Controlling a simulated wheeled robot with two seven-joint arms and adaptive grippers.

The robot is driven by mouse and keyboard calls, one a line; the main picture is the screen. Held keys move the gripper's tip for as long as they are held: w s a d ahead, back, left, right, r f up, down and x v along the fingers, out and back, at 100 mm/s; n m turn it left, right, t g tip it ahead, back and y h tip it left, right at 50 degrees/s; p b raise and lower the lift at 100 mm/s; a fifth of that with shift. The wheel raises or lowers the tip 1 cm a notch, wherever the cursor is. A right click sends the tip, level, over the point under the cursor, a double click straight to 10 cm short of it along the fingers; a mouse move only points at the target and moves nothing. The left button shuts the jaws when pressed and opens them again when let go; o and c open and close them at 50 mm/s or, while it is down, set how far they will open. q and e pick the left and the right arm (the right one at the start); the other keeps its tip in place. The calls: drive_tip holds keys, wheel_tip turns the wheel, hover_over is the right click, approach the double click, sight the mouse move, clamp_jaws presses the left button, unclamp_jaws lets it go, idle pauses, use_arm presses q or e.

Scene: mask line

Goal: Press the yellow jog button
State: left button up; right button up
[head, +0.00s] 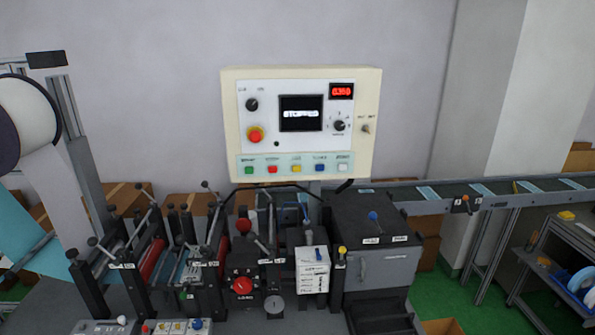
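The yellow button (296,169) sits in the middle of a row on the pale green strip at the bottom of the cream control panel (230,120). A small label above it is too blurred to read. A green button (249,170) and a red button (272,169) are on its left. A blue button (319,168) and a white button (342,167) are on its right. Neither of my grippers is in view.
A red emergency-stop knob (255,134) and a screen (301,113) are above the buttons. Rollers, levers and a red knob (243,226) stand below the panel. A conveyor (400,192) runs right. Space directly before the panel looks clear.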

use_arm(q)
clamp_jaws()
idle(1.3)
